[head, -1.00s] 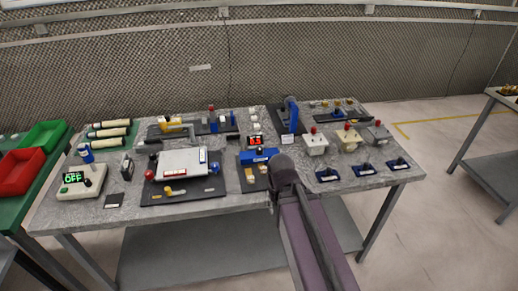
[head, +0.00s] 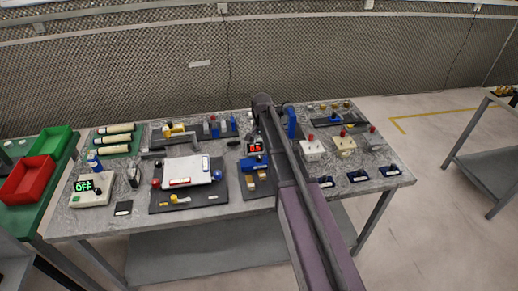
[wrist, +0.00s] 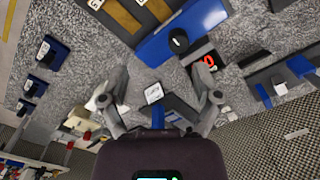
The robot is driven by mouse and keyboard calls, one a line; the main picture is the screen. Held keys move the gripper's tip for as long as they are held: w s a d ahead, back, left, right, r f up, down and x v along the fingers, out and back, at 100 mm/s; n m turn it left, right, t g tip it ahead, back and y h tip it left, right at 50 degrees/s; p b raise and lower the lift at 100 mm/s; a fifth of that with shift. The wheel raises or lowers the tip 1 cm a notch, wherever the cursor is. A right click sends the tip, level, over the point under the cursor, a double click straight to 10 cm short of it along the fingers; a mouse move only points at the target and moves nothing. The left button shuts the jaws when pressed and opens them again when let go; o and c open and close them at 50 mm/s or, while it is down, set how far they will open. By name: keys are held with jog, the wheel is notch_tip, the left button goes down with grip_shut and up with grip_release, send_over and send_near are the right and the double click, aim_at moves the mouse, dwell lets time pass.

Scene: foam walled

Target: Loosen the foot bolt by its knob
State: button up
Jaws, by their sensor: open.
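In the wrist view my gripper (wrist: 160,98) is open, with its two fingers spread apart. Between and beyond them lies a dark base with a white label (wrist: 153,93) and a blue part (wrist: 158,116); I see nothing held. In the head view a blue upright (head: 291,122) stands just right of my arm's far end, and my arm hides its surroundings and my fingertips. A blue block (wrist: 190,30) with a round black knob (wrist: 178,40) lies beyond the fingers; the block shows in the head view (head: 254,163). I cannot tell which part is the foot bolt.
A white slab on a black board (head: 187,170) and a controller box reading OFF (head: 92,188) are to the left. White and cream boxes with red knobs (head: 312,148) and small blue-based switches (head: 358,177) are to the right. The mesh wall (head: 130,75) rises behind the table.

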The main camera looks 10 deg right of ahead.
notch_tip(320, 180, up, 2)
jog(key=m+p, duration=0.1)
send_over(259, 156)
jog(key=shift+f, duration=0.25)
notch_tip(259, 156, down, 13)
jog(key=b, duration=1.4)
jog(key=shift+f, duration=0.2)
jog(key=shift+s, duration=0.1)
grip_shut()
jog(key=shift+a, duration=0.15)
